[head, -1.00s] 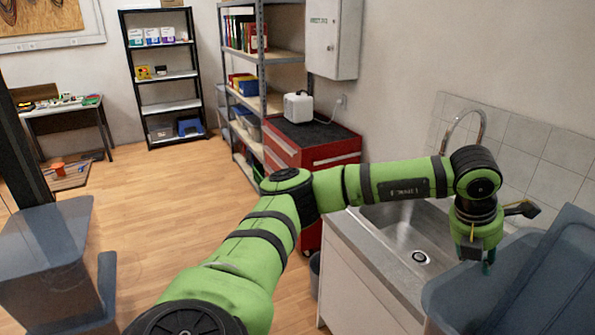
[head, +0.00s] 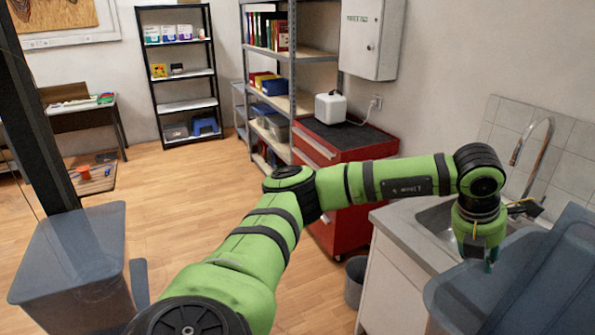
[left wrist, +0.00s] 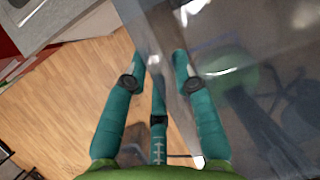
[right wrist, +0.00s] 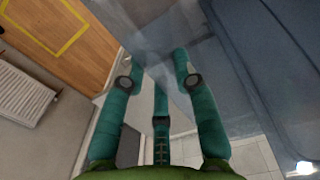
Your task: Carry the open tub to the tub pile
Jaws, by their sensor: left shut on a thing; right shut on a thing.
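The open tub (head: 472,293) is blue-grey and partly see-through, at the lower right of the head view and cut off by the frame. A raised blue-grey panel, perhaps its lid, stands at its right. My left gripper (head: 490,258) points down at the tub's far rim. In the left wrist view its fingers (left wrist: 163,75) straddle the tub wall (left wrist: 215,50) and are shut on it. My right gripper is outside the head view. In the right wrist view its fingers (right wrist: 158,75) are shut on the tub wall (right wrist: 180,30). A blue-grey tub (head: 72,255) stands at the left; whether it is the pile is unclear.
The sink counter (head: 395,260) is close behind the held tub, with a bin (head: 354,282) beside it. A red tool cabinet (head: 345,200) and shelving (head: 290,100) stand farther back. Wooden floor (head: 190,200) is open at the centre left.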

